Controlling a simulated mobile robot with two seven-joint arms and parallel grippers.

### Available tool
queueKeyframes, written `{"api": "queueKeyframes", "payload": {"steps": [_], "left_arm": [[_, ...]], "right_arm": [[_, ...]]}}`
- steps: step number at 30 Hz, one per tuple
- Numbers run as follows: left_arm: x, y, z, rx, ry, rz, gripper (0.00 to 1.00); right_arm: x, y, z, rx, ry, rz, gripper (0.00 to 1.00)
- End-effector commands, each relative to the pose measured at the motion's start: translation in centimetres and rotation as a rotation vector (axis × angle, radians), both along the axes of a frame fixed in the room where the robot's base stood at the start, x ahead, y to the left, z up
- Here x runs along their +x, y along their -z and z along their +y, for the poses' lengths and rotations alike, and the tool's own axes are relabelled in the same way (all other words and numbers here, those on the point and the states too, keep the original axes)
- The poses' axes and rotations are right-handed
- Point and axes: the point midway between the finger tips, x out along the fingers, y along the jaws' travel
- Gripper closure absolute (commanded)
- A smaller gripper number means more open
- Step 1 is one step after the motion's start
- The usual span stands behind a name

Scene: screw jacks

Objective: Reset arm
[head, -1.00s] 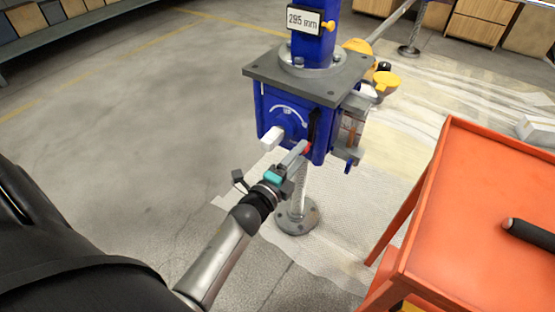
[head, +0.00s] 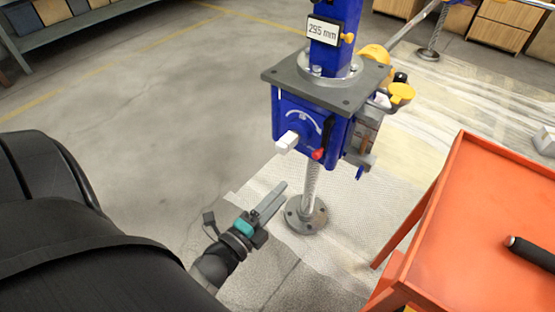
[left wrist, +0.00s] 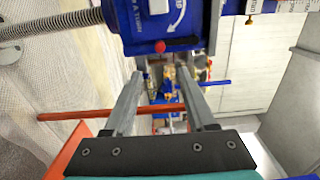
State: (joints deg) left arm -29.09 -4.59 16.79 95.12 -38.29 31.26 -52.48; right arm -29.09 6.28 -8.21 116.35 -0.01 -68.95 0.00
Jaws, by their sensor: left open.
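The blue screw jack (head: 298,108) stands on its screw and a round foot (head: 306,214) in the head view. A white knob (head: 287,142) and a red-tipped lever (head: 318,154) are on its front face. My left gripper (head: 280,192) is below and in front of the jack body, apart from it. In the left wrist view, the fingers of the left gripper (left wrist: 155,78) are spread with nothing between them. The blue jack body (left wrist: 160,25) and a red knob (left wrist: 159,46) show beyond the fingertips. My right gripper is not in view.
An orange cart (head: 490,220) with a black cylindrical handle (head: 530,252) on it stands at the right. A shelf with boxes (head: 55,25) is at the back left. The floor left of the jack is clear.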

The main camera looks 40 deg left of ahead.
Motion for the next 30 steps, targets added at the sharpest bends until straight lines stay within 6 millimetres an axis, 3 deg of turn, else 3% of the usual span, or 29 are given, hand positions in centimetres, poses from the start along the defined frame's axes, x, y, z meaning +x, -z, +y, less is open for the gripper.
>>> {"api": "queueKeyframes", "payload": {"steps": [12, 16, 23, 30], "left_arm": [[0.1, 0.1, 0.0, -0.006, -0.001, 0.004, 0.44], [0.1, 1.4, -0.2, -0.083, -0.013, 0.054, 0.44], [-1.1, 8.1, -1.4, -0.430, -0.103, 0.308, 0.44], [-5.8, 15.9, -2.7, -0.763, -0.294, 0.626, 0.44]], "right_arm": [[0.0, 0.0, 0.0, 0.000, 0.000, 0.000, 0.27], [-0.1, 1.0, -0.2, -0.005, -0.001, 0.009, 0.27], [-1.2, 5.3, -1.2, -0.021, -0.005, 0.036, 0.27], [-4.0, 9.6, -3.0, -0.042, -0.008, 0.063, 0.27]]}}
